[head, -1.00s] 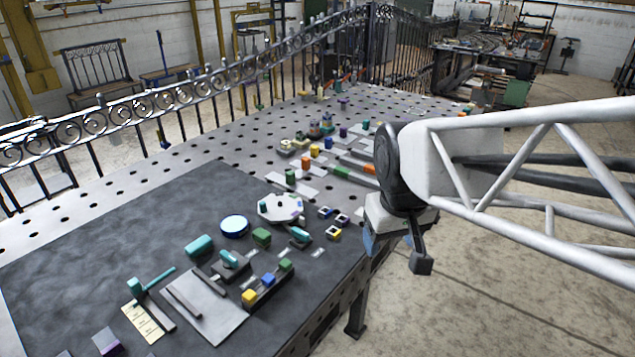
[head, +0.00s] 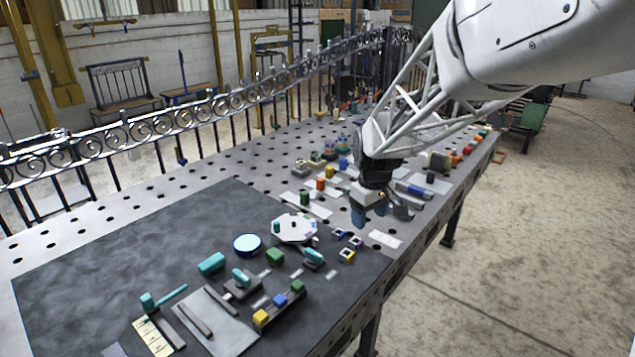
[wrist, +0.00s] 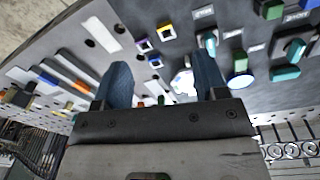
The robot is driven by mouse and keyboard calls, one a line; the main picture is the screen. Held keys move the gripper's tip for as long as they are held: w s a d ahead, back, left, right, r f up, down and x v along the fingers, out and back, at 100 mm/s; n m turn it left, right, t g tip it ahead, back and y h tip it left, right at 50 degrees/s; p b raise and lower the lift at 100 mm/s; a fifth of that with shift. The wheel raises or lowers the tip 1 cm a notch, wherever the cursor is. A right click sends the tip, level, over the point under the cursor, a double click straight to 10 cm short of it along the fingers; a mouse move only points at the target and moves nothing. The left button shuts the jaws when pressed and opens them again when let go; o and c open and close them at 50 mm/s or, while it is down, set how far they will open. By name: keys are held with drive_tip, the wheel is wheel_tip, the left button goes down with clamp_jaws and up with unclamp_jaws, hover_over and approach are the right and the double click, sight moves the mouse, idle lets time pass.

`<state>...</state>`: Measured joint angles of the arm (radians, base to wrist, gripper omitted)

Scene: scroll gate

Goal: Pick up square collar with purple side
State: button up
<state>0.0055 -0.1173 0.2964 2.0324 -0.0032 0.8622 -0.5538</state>
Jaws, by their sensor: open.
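Three small square collars lie close together on the dark mat near the table's front edge. The collar with the purple side (head: 355,242) is the one nearest the edge; it shows in the wrist view (wrist: 143,46) too. A bluish collar (head: 340,234) and a yellow-sided collar (head: 346,255) lie beside it. My gripper (head: 368,212) points down above the table, a little behind the collars and apart from them. Its blue fingers are open and empty. In the wrist view, the collars appear between and beyond the fingertips (wrist: 162,62).
A block rack (head: 280,308) is nearer the viewer. A pale flat plate (head: 384,239) lies to the right. A scrollwork gate (head: 190,117) runs behind the table.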

sight(356, 239)
drive_tip(key=w+f+n, duration=0.2)
drive_tip(key=w+f, duration=0.8)
drive_tip(key=w, duration=0.1)
drive_tip(key=shift+w+n+g, duration=0.3)
drive_tip(key=shift+w+g, duration=0.05)
drive_tip(key=shift+g, duration=0.05)
drive_tip(key=shift+f, duration=1.3)
drive_tip(key=shift+f, duration=2.6)
drive_tip(key=c, duration=1.1)
drive_tip(key=shift+o, duration=0.2)
